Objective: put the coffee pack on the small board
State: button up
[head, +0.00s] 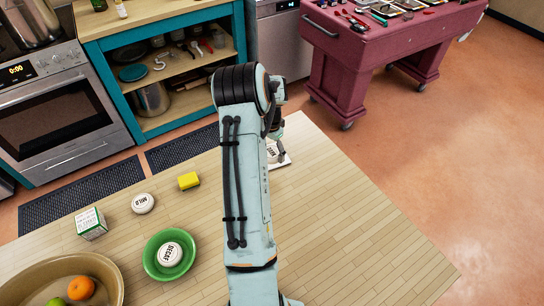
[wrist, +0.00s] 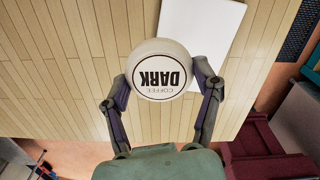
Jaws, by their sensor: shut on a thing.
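A round white coffee pack (wrist: 160,58) labelled "COFFEE DARK" sits between the fingers of my gripper (wrist: 162,88) in the wrist view. The fingers are shut on its two sides. The small white board (wrist: 215,28) lies on the counter, and the pack covers its near left corner in that view. I cannot tell how high the pack is above it. In the head view, the board (head: 286,162) shows just right of my arm, partly hidden by the arm and gripper. The held pack cannot be made out there.
A round "MILD" pack (head: 142,204) and a yellow sponge (head: 189,181) lie on the counter (head: 340,220). A "DECAF" pack (head: 170,254) sits in a green bowl (head: 152,262). A carton (head: 90,224) and a fruit bowl (head: 112,280) are at left. The counter's right side is clear.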

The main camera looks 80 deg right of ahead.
jog(key=shift+w+d+f, duration=0.1)
jog(key=shift+d+f, duration=0.45)
jog(key=shift+f, duration=0.15)
jog(key=shift+d+f, duration=0.15)
jog(key=shift+f, duration=1.45)
jog(key=shift+f, duration=0.1)
jog(key=o, duration=0.9)
jog(key=shift+o, duration=0.2)
notch_tip(320, 180, up, 12)
jog(key=shift+r, duration=0.15)
